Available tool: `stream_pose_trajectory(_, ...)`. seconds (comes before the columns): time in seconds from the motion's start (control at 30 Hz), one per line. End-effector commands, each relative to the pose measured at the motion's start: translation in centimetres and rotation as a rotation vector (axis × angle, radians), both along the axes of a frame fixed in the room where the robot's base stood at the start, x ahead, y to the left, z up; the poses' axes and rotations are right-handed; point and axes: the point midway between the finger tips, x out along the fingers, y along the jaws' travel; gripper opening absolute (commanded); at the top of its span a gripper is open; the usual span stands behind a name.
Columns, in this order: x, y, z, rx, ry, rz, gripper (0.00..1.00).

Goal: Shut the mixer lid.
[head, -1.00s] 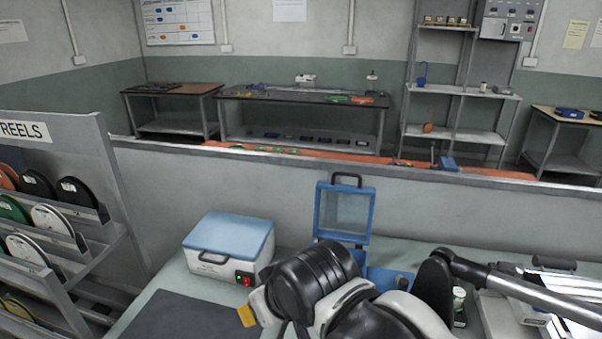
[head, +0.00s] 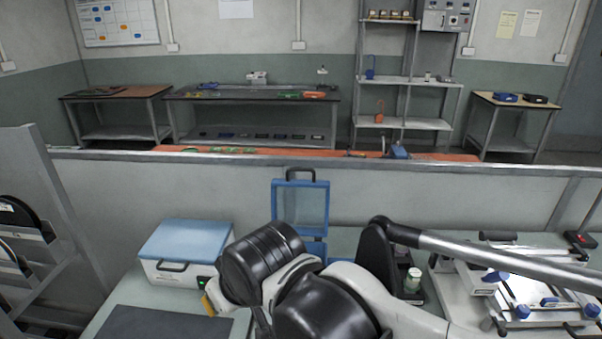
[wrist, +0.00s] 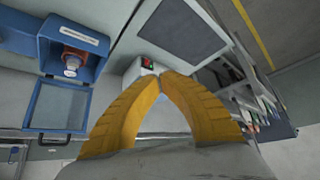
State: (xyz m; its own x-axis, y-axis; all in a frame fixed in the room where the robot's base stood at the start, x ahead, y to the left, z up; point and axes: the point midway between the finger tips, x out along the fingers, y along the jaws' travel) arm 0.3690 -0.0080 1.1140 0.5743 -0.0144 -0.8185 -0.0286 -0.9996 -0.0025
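The blue mixer stands on the bench with its framed, see-through lid (head: 300,205) raised upright, black handle at the top. My arm hides most of its body in the head view. In the wrist view the blue body (wrist: 40,30) is at upper left, with the open lid (wrist: 60,105) below it and a jar with an orange part inside. My gripper (wrist: 161,76) has yellow fingers that meet at the tips, with nothing seen between them. In the head view one yellow finger (head: 208,304) shows left of the mixer, near the white box's front.
A white box with a closed blue lid (head: 187,241) and a lit switch stands left of the mixer. A dark mat (head: 165,322) lies in front of it. A small jar (head: 412,280) and a metal fixture (head: 530,285) are at right. A low wall (head: 400,195) runs behind the bench.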

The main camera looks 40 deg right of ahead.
Motion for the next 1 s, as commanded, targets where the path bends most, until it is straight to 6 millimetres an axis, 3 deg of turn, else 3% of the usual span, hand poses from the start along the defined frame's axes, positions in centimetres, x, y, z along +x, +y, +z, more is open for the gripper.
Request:
stream_pose_trajectory(0.03,1.2,-0.9,2.1,0.002,0.007,-0.028,0.0)
stream_pose_trajectory(0.2,7.2,-6.2,8.9,0.016,0.057,-0.178,0.0)
stream_pose_trajectory(0.3,11.0,-10.5,12.1,0.027,0.089,-0.278,0.0)
stream_pose_trajectory(0.43,15.6,-17.0,14.9,0.045,0.129,-0.409,0.0)
stream_pose_trajectory(0.6,20.2,-27.0,16.3,0.072,0.18,-0.581,0.0)
stream_pose_trajectory(0.8,22.5,-37.5,15.2,0.104,0.228,-0.749,0.0)
stream_pose_trajectory(0.9,22.7,-40.8,14.3,0.113,0.242,-0.8,0.0)
stream_pose_trajectory(1.0,22.7,-42.5,13.7,0.119,0.251,-0.826,0.0)
